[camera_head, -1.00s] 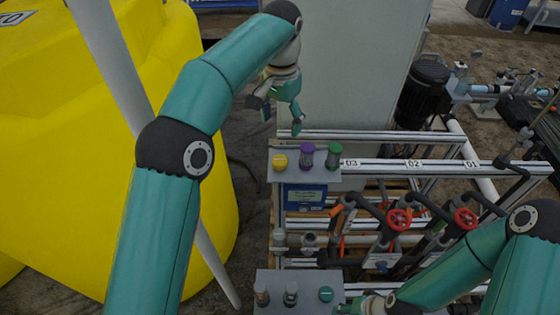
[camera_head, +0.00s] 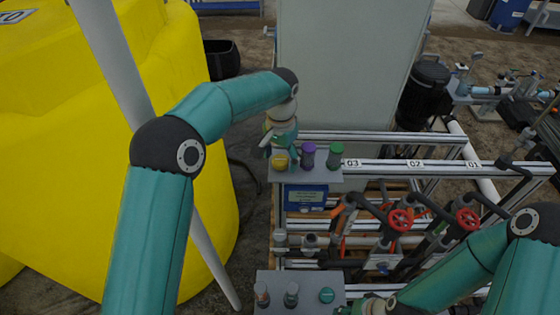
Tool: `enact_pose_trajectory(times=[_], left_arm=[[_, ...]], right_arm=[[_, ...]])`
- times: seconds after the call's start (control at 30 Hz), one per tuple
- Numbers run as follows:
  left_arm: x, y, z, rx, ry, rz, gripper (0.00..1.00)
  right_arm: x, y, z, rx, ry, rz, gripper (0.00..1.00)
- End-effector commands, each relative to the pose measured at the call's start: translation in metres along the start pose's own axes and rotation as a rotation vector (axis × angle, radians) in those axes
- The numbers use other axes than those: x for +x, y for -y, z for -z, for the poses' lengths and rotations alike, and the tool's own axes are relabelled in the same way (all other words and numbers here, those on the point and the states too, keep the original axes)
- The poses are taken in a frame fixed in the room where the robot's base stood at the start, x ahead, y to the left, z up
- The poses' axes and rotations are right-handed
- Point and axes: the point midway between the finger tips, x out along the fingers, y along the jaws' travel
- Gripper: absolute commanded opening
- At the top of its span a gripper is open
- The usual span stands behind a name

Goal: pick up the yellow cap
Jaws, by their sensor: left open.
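The yellow cap (camera_head: 280,162) sits on the grey upper shelf (camera_head: 312,177), at the left end of a row. My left gripper (camera_head: 281,154) is open and points down at the cap, with its fingers close around or just behind it. I cannot tell whether they touch it. My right gripper (camera_head: 362,307) is at the bottom edge, partly cut off, beside the lower shelf; its fingers are too unclear to read.
A purple-capped bottle (camera_head: 308,155) and a green-capped one (camera_head: 335,156) stand close to the right of the yellow cap. The lower shelf (camera_head: 284,281) holds two grey bottles and a teal cap (camera_head: 326,295). Red valve wheels (camera_head: 401,219) and pipes lie right. A yellow tank (camera_head: 70,130) stands left.

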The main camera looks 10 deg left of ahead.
Motion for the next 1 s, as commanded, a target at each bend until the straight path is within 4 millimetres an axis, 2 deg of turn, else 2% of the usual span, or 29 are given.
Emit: enact_pose_trajectory(times=[0.23, 0.27, 0.5, 0.53, 1.0], left_arm=[[0.0024, 0.0, 0.0001, 0.0, -0.001, 0.0, 0.74], [0.0024, 0.0, 0.0001, 0.0, -0.001, 0.0, 0.71], [0.0021, -0.0002, 0.0002, 0.001, 0.0, 0.0, 0.31], [0.0021, -0.0002, 0.0002, 0.001, 0.0, 0.0, 0.29], [-0.0034, -0.0006, 0.0009, 0.001, -0.001, 0.001, 0.28]], right_arm=[[-0.0001, 0.0, 0.0, 0.0, 0.0, 0.0, 0.4], [-0.0001, 0.0, 0.0, 0.0, 0.0, 0.0, 0.4], [-0.0001, 0.0, -0.0001, 0.0, 0.0, 0.0, 0.4], [-0.0001, 0.0, -0.0001, 0.0, 0.0, 0.0, 0.4], [0.0005, -0.0002, -0.0001, 0.0, 0.0, 0.0, 0.4]])
